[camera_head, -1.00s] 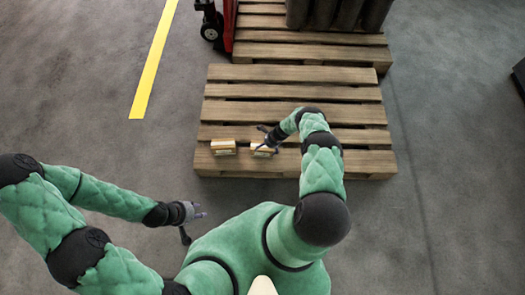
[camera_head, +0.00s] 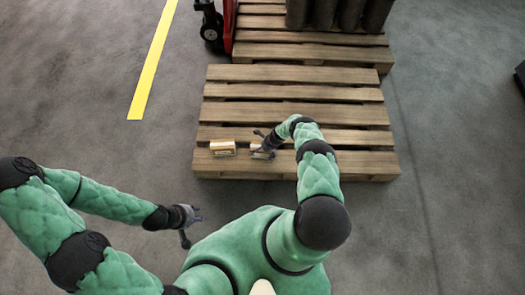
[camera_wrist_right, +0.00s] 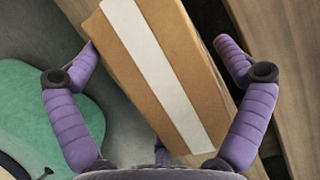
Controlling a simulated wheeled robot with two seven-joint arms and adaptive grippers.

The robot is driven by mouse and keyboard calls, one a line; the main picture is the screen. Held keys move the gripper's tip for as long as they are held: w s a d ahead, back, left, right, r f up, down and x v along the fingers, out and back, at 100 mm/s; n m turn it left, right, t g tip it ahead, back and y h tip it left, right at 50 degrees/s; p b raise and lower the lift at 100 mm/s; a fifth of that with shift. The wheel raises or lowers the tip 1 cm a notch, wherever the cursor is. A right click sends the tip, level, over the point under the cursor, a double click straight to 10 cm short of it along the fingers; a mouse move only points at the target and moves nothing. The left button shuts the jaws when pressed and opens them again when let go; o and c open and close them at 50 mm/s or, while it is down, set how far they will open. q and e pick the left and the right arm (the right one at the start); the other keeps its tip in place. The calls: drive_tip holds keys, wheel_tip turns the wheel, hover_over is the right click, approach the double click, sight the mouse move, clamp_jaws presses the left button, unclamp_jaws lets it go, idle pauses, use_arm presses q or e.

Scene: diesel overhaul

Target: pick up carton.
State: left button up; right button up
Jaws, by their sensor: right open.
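Two small brown cartons lie on the near edge of the wooden pallet (camera_head: 290,110). The left carton (camera_head: 222,148) stands clear of both grippers. The right carton (camera_head: 256,154) is partly hidden by my right gripper (camera_head: 263,146). In the right wrist view this carton (camera_wrist_right: 190,95), with a white strip along its top, lies between the two spread purple fingers of the right gripper (camera_wrist_right: 168,75). The fingers are open around it; whether one touches its side I cannot tell. My left gripper (camera_head: 192,224) hangs over the floor in front of the pallet, with its fingers apart and empty.
A second pallet (camera_head: 300,45) behind carries dark cylinders (camera_head: 340,12). A red wheeled machine (camera_head: 222,25) stands at its left. A yellow line (camera_head: 152,62) runs along the floor. The pallet's middle and far slats are bare.

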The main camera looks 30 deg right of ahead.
drive_tip(key=shift+f, duration=0.2)
idle(0.4)
drive_tip(key=c, duration=1.2)
drive_tip(key=shift+c, duration=0.2)
drive_tip(key=shift+r, duration=0.15)
